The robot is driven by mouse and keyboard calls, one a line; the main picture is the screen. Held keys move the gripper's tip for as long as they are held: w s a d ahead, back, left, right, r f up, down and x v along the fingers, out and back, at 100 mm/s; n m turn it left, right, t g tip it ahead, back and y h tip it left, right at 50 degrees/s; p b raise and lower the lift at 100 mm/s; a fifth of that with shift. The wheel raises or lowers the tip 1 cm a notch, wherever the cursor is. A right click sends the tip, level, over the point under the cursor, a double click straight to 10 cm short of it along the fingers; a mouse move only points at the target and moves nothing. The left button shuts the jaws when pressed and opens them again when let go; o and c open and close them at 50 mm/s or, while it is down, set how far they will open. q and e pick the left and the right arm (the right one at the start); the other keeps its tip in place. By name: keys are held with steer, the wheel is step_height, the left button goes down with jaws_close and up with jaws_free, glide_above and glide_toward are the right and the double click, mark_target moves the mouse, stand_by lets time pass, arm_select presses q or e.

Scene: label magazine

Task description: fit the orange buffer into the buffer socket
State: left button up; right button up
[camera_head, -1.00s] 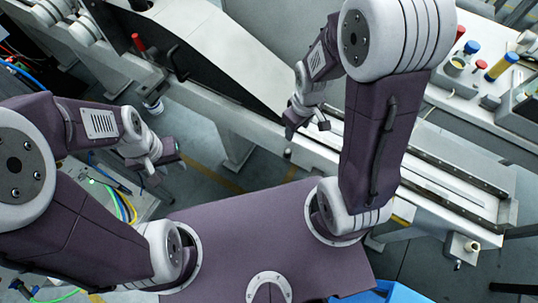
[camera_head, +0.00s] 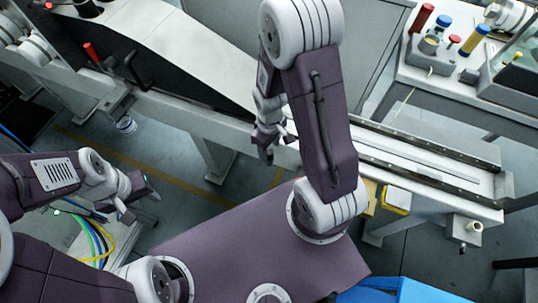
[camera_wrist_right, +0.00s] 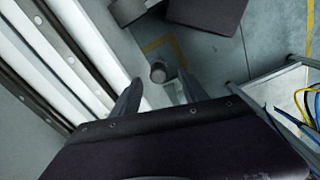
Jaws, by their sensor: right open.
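I cannot make out the orange buffer or the buffer socket in either view. My right gripper (camera_head: 274,148) hangs at the near side of the long pale rail bench in the head view. In the right wrist view its two fingers stand apart, and the gripper (camera_wrist_right: 160,82) is open. A grey round post (camera_wrist_right: 158,72) shows between and beyond the fingers; I cannot tell its distance. My left gripper (camera_head: 138,199) is at the left over the floor. Its fingers look spread, with nothing seen between them.
The rail bench (camera_head: 420,165) runs across to the right, with a bracket bearing a cream cylinder (camera_head: 474,227) at its near end. Red, blue and yellow-topped parts stand on a white table (camera_head: 430,75). A blue bin (camera_head: 385,290) is at lower right. Cables (camera_head: 97,240) lie at left.

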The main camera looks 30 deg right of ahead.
mark_target(269, 152)
step_height(269, 152, down, 5)
steer(key=shift+w+d+r+b, duration=0.15)
steer(key=shift+b, duration=0.3)
steer(key=shift+c, duration=0.3)
jaws_close()
step_height(269, 152, up, 5)
steer(key=p, duration=0.5)
steer(key=s+d+r+p, duration=0.2)
steer(key=s+p, duration=0.3)
steer(key=p, duration=0.3)
steer(key=s+d+r+p, duration=0.2)
steer(key=s+r+p, duration=0.2)
steer(key=p, duration=0.4)
steer(key=shift+s+d, duration=0.35)
steer(key=shift+s, duration=0.5)
